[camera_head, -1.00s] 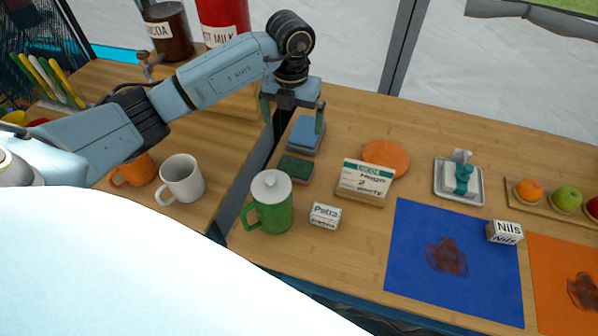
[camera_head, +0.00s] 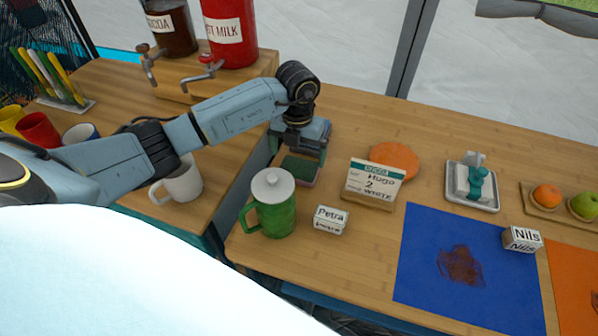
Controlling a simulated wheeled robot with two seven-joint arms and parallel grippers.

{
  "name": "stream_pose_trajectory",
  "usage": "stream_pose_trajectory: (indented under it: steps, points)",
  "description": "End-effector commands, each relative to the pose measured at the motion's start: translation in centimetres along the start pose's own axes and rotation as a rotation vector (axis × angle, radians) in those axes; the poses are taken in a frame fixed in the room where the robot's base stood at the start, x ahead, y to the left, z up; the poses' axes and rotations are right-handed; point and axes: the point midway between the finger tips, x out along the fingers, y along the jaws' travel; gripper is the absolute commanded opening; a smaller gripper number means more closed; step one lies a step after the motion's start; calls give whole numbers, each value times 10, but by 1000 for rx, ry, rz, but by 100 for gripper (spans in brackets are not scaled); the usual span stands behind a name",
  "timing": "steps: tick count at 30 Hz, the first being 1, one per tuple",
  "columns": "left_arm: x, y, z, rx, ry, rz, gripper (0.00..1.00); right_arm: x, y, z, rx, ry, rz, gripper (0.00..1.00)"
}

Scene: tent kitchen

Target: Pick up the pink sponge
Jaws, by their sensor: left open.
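A small block with a dark green top (camera_head: 301,169) and a thin pinkish edge lies on the wooden table behind the green pitcher; it looks like the pink sponge, with its pink body mostly hidden. My left gripper (camera_head: 298,152) is open and points down at the far end of this block, its fingers spread to the left and right. The gripper covers part of the block, and I cannot tell whether the fingers touch it. My right gripper is not in view.
A green pitcher (camera_head: 271,204) with a white lid stands close in front of the sponge. The Petra box (camera_head: 331,220) and Hugo card (camera_head: 374,183) are to the right. A white mug (camera_head: 181,182) stands left, under my arm. A gap divides the two tables.

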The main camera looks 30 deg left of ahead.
Motion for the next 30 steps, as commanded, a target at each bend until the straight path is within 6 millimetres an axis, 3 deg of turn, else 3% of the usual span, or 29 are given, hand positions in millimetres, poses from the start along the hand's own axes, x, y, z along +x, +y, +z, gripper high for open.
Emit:
stream_pose_trajectory:
  steps: [4, 11, 20, 28, 30]
  points:
    - [17, -2, -1, -1, 3, 0, 100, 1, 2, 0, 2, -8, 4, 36]
    - [48, -4, -1, -1, 1, 0, 100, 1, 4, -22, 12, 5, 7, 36]
    - [52, -4, -1, -1, -1, 0, 100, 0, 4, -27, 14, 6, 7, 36]
    - [52, -4, -1, -1, -1, 1, 66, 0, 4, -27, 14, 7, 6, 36]
    - [52, -4, -1, -1, -1, 1, 64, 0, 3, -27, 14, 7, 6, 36]
